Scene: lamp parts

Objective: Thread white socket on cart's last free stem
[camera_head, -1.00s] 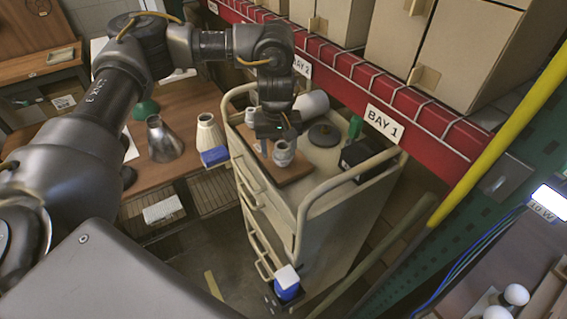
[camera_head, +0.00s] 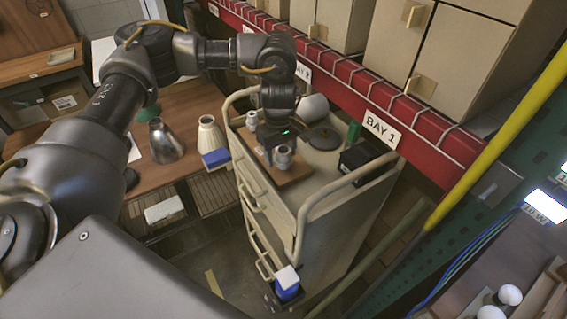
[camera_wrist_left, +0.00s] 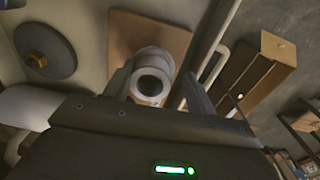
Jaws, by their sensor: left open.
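A white socket (camera_head: 283,157) stands upright on the brown wooden board (camera_head: 296,173) on top of the beige cart (camera_head: 322,175). My left gripper (camera_head: 279,148) is open, pointing down close over this socket. In the left wrist view the socket (camera_wrist_left: 151,82) shows its round open top between the two spread fingers, and a gap shows on the right. Whether a stem is inside it is too dark to tell. Another pale socket-like piece (camera_head: 251,119) stands farther back on the board, partly behind the gripper. Any free stem is hidden or too small to make out. My right gripper is not in view.
On the cart are a grey disc (camera_head: 324,138), a white rounded part (camera_head: 314,106), a green item (camera_head: 353,132) and a black box (camera_head: 357,158). The cart's raised rails (camera_head: 343,181) border its top. A red shelf beam (camera_head: 345,88) runs behind.

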